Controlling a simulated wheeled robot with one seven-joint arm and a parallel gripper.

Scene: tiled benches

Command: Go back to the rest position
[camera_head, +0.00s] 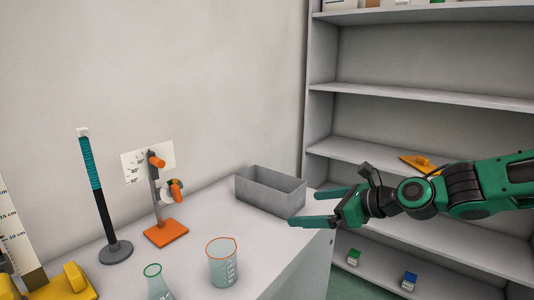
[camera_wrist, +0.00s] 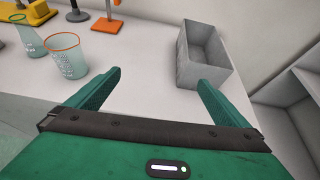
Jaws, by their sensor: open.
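My gripper (camera_head: 312,207) is open and empty, at the right end of the bench, at the front right of the grey bin in the head view. Its two green fingers are spread apart. In the wrist view my gripper (camera_wrist: 160,90) shows bare bench between its fingers. My green and black arm reaches in from the right edge of the head view, in front of the shelves.
A grey open bin (camera_head: 270,189), an orange-rimmed beaker (camera_head: 222,266), a flask (camera_head: 157,284), an orange-based stand (camera_head: 166,233) and a black-and-teal column (camera_head: 104,215) stand on the bench (camera_head: 200,212). Shelves (camera_head: 420,97) rise at the right.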

